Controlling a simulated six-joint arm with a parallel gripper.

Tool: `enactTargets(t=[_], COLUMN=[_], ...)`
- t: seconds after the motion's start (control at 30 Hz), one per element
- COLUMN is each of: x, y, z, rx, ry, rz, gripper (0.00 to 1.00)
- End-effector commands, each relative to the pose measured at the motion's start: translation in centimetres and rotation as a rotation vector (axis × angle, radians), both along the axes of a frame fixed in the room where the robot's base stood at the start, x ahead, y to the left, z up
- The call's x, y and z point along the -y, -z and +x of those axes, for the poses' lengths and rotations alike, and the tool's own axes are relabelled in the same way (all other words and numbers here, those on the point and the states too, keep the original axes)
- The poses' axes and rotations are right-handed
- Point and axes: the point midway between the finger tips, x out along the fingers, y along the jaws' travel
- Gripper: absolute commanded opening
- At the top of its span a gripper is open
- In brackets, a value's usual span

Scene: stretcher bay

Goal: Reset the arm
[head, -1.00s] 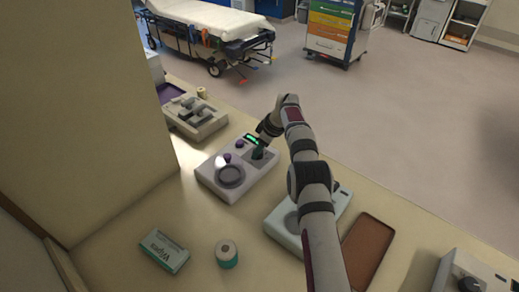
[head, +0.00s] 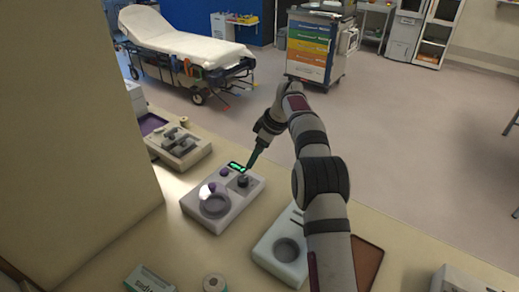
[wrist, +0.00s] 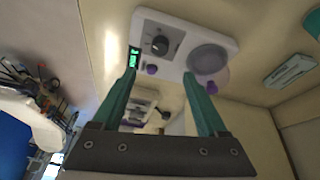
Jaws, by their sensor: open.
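My gripper (head: 249,166) hangs at the end of my raised arm, just above the back right part of a pale device with a round dish, a dark knob and a lit green display (head: 222,208). In the wrist view its two green fingers (wrist: 165,88) stand apart with nothing between them. The device shows beyond the fingertips in the wrist view (wrist: 176,22), with its black knob (wrist: 160,44) and purple knobs in sight. I cannot tell exactly how far the fingertips are from the knob in the head view (head: 242,181).
A second pale device (head: 268,262) and a brown tray (head: 368,262) lie beside my arm. A grey tray unit (head: 180,148) stands at the left. A wipes box (head: 148,281) and a roll (head: 214,283) are at the front. A stretcher (head: 180,40) and a drawer cart (head: 308,48) stand beyond open floor.

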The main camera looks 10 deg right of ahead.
Motion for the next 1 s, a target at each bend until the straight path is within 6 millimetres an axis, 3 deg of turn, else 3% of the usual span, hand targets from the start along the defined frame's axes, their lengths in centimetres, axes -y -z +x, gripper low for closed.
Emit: enactTargets(t=[0.17, 0.57, 0.67, 0.77, 0.87, 0.9, 1.0], x=[0.7, 0.8, 0.6, -0.4, -1.7, -2.1, -2.8], y=[-2.1, -2.4, -3.4, -6.8, -10.1, -10.8, -10.4], z=[-0.6, -0.7, -1.5, -6.0, -14.8, -18.9, -29.4], rx=[0.0, -0.001, -0.019, -0.104, -0.239, -0.291, -0.406], ry=[0.0, 0.0, 0.036, 0.207, 0.488, 0.608, 0.899], rz=[0.0, 0.0, 0.006, 0.031, 0.06, 0.066, 0.072], gripper=[0.76, 0.76, 0.76, 0.76, 0.76, 0.76, 0.76])
